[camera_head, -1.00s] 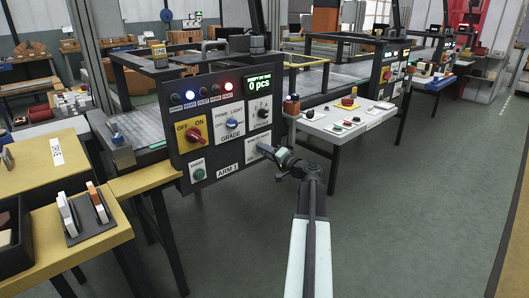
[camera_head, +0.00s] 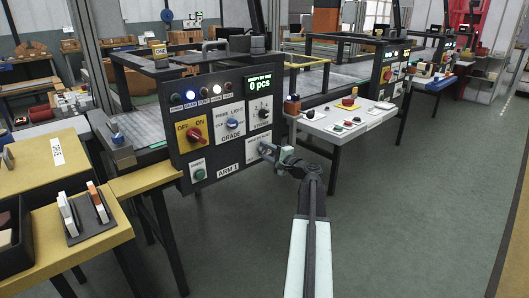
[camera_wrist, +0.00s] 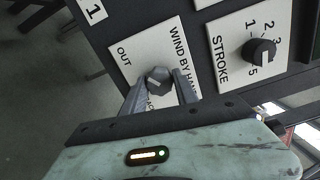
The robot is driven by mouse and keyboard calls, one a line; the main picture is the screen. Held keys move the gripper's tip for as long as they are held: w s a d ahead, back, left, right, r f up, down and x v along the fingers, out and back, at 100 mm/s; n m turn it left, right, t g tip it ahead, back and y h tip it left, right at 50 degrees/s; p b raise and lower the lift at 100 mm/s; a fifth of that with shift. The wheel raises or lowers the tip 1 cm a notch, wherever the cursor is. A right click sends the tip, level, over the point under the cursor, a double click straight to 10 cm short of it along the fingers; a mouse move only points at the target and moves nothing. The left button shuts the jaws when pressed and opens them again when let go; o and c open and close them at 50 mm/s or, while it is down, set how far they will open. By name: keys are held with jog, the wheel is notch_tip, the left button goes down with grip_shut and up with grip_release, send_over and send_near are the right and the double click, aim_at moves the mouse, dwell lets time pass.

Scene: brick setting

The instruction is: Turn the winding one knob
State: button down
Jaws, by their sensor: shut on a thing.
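The hand-winding knob (camera_wrist: 158,80) is a small grey knob on a white plate (camera_wrist: 122,65), lettered "WIND BY HAND" and "OUT", with more lettering partly hidden. My gripper (camera_wrist: 159,86) has one finger on each side of the knob and is shut on it. In the head view my gripper (camera_head: 267,150) is at the lower right of the dark control panel (camera_head: 227,82). There the knob is hidden by my fingers.
The stroke dial (camera_wrist: 258,52) is close beside the winding plate. The red main switch (camera_head: 194,135), grade dial (camera_head: 232,124) and green sweep button (camera_head: 199,175) share the panel. A white table (camera_head: 318,124) with buttons stands to the right. Open floor lies in front.

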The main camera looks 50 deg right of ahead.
jog(key=shift+d, duration=0.15)
jog(key=c, duration=0.9)
grip_release()
jog(key=shift+c, duration=0.2)
jog(key=shift+s, duration=0.4)
jog(key=s, duration=0.7)
jog(key=shift+a, duration=0.35)
